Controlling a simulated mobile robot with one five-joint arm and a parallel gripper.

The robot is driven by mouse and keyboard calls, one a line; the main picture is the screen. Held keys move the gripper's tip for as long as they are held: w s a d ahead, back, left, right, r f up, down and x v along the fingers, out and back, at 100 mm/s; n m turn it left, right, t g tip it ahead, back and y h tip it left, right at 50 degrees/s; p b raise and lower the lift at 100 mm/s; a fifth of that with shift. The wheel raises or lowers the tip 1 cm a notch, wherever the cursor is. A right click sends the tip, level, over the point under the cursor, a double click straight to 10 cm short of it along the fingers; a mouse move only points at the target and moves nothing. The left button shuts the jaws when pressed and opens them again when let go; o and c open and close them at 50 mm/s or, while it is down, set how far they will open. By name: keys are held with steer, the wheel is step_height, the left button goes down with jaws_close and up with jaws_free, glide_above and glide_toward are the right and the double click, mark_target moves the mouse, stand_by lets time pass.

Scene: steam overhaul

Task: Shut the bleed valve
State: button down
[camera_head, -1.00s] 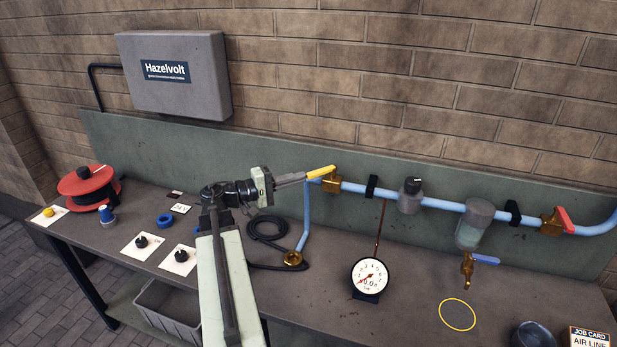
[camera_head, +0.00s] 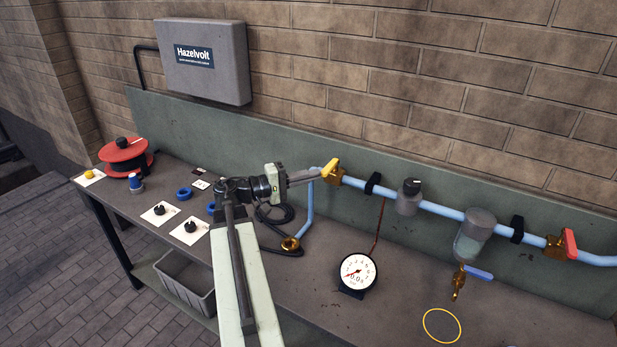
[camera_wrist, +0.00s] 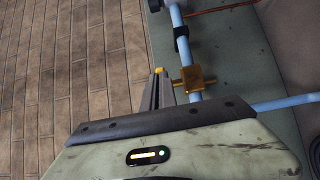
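A brass valve (camera_head: 334,180) with a yellow lever (camera_head: 330,167) sits at the left end of the blue pipe. No label shows whether this is the bleed valve. My gripper (camera_head: 317,173) is at the lever's free end. In the wrist view, the two grey fingers (camera_wrist: 158,84) are close together, with a bit of the yellow lever (camera_wrist: 158,70) showing at their tips, and they look shut on it. The brass valve body (camera_wrist: 192,79) is just right of the fingers. Most of the lever is hidden in that view.
Along the pipe are a black-knobbed regulator (camera_head: 410,197), a filter bowl (camera_head: 471,238) with a blue-handled drain (camera_head: 479,273), and a red-handled valve (camera_head: 569,244). A gauge (camera_head: 357,272) stands on the bench (camera_head: 400,310) near zero. A yellow ring (camera_head: 441,325) marks clear bench.

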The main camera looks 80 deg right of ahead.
steer(key=shift+s+a+f+y, duration=0.2)
steer(key=shift+s+a+y, duration=0.1)
steer(key=shift+s, duration=0.35)
steer(key=shift+w, duration=0.15)
steer(key=v, duration=0.8)
steer(key=shift+w+d, duration=0.2)
steer(key=shift+w, duration=0.1)
